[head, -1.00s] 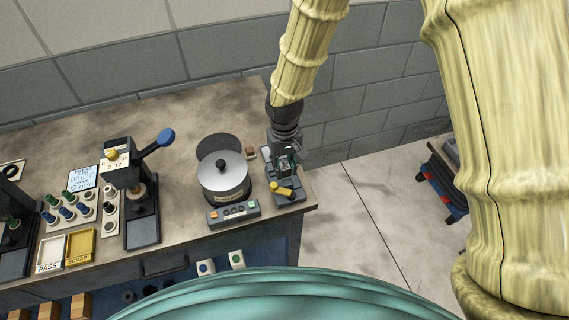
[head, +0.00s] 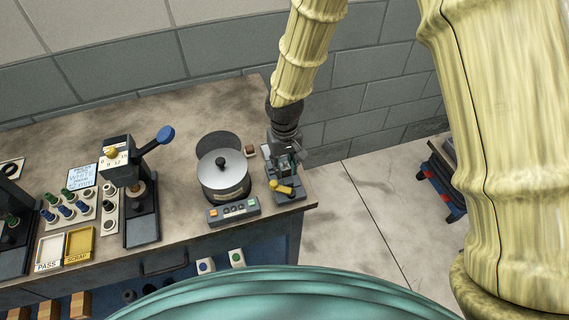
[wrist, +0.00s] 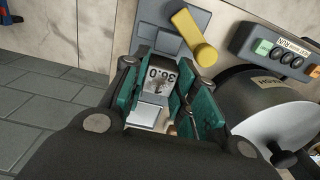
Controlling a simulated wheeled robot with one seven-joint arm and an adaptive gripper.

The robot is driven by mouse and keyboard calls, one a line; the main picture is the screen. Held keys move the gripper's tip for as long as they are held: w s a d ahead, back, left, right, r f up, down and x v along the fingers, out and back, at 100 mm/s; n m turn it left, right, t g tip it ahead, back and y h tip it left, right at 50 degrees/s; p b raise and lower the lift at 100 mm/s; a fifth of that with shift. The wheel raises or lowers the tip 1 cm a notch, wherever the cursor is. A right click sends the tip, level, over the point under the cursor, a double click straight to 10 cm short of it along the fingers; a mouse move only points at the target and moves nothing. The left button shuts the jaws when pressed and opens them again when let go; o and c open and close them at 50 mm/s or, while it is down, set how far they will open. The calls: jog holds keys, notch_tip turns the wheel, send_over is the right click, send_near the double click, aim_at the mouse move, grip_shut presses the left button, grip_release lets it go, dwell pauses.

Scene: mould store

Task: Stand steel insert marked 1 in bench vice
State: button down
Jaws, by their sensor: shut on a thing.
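The bench vice (head: 291,195) stands at the right front corner of the bench, grey with a yellow handle. In the wrist view its grey body (wrist: 150,12) and yellow handle (wrist: 194,38) lie just beyond my fingertips. My gripper (head: 286,166) points down over the vice. In the wrist view my gripper (wrist: 160,98) has its teal fingers closed on a pale steel insert (wrist: 147,112). Whether the insert touches the vice is hidden by the fingers.
A round lidded pot (head: 223,176) and a button box (head: 233,210) stand close left of the vice. A press with a blue lever (head: 157,140), PASS (head: 49,252) and SCRAP (head: 80,244) trays and several small pegs are farther left. The bench ends just right of the vice.

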jog(key=shift+f+b, duration=0.55)
jog(key=shift+f, duration=0.7)
dwell(0.5)
jog(key=c, duration=0.6)
grip_release()
jog(key=shift+c, duration=0.2)
jog(key=shift+r, duration=0.1)
jog(key=shift+r+p, duration=2.7)
jog(key=shift+r, duration=1)
jog(key=shift+f, duration=0.1)
